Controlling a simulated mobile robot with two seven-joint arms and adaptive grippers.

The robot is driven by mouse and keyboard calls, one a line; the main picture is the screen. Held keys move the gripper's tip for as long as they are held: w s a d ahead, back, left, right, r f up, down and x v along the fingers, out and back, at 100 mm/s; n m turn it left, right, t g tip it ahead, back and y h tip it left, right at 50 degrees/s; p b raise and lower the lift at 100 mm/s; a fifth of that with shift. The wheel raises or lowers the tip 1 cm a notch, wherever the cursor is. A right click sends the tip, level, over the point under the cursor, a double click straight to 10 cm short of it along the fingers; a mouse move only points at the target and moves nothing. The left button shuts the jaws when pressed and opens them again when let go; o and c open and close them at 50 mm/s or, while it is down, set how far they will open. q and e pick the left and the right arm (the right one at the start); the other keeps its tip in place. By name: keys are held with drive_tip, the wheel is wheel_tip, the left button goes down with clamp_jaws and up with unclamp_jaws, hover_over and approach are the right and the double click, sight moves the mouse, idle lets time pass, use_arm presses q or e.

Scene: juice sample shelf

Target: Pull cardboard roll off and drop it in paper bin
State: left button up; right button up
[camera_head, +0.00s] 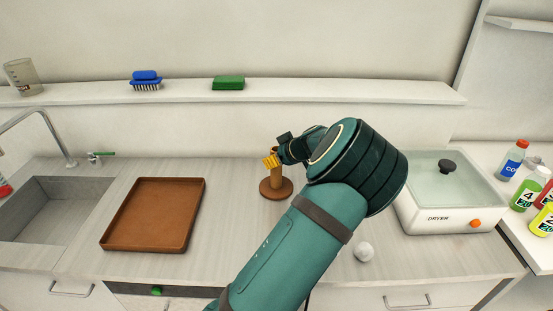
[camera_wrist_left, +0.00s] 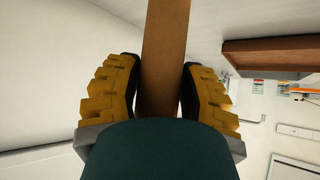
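The brown cardboard roll (camera_head: 277,172) stands upright on a round brown holder base (camera_head: 276,189) on the counter, left of my arm. My left gripper (camera_head: 271,160), with yellow fingers, is at the upper part of the roll. In the left wrist view the roll (camera_wrist_left: 164,60) runs between the two fingers (camera_wrist_left: 162,95), and their dark pads press against it from both sides. Part of the roll is hidden by the fingers and by my wrist. My right gripper is not in view. I see no paper bin in either view.
A brown tray (camera_head: 112,240) lies left of the holder, beside the sink (camera_head: 52,212). A shelf (camera_head: 300,92) spans the wall behind.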

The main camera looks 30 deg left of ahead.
use_arm(q)
clamp_jaws()
drive_tip(key=shift+r, duration=0.6)
idle(0.3)
drive_tip(key=shift+r+p, duration=2.2)
drive_tip(key=shift+r, duration=1.9)
drive_tip(key=shift+r+p, duration=1.3)
drive_tip(key=shift+r, duration=1.2)
